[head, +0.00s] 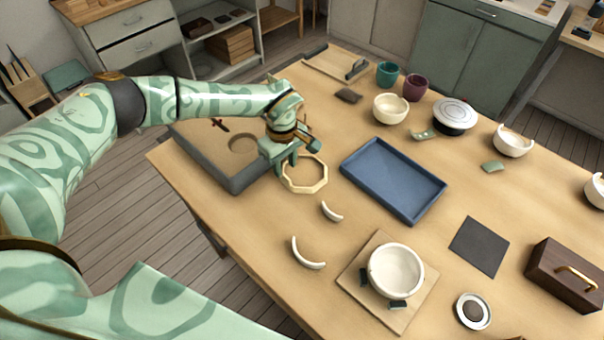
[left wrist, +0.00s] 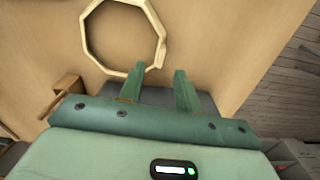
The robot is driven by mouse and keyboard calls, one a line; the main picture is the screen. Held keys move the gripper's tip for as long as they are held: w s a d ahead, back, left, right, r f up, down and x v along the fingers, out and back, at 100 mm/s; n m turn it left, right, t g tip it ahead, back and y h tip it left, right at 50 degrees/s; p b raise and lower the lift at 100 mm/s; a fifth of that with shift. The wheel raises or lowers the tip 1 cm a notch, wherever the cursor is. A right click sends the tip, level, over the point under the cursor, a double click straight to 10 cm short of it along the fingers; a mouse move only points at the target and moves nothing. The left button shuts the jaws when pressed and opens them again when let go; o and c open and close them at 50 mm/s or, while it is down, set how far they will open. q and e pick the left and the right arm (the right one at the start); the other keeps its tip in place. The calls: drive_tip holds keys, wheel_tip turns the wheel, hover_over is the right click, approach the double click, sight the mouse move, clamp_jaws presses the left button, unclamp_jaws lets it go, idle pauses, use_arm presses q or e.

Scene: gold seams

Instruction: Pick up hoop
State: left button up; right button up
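The hoop (head: 306,190) is a pale wooden eight-sided ring lying flat on the table, between the grey sand tray and the blue tray. It also shows at the top of the left wrist view (left wrist: 86,40). My left gripper (head: 297,160) is over the hoop's far left side. In the left wrist view its two green fingers (left wrist: 159,71) are apart, with nothing held between them. My right gripper is out of view.
The grey sand tray (head: 228,180) stands left of the hoop, the blue tray (head: 402,214) right of it. Curved white shards (head: 306,255) lie in front. A white bowl (head: 396,268) sits on a wooden board (head: 404,318). Bare table lies around the hoop's front.

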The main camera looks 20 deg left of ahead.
sight(286, 176)
use_arm(q)
wheel_tip(286, 176, down, 6)
drive_tip(key=shift+d+f+b, duration=0.1)
drive_tip(key=shift+d+b, duration=0.05)
drive_tip(key=shift+b, duration=0.6)
clamp_jaws()
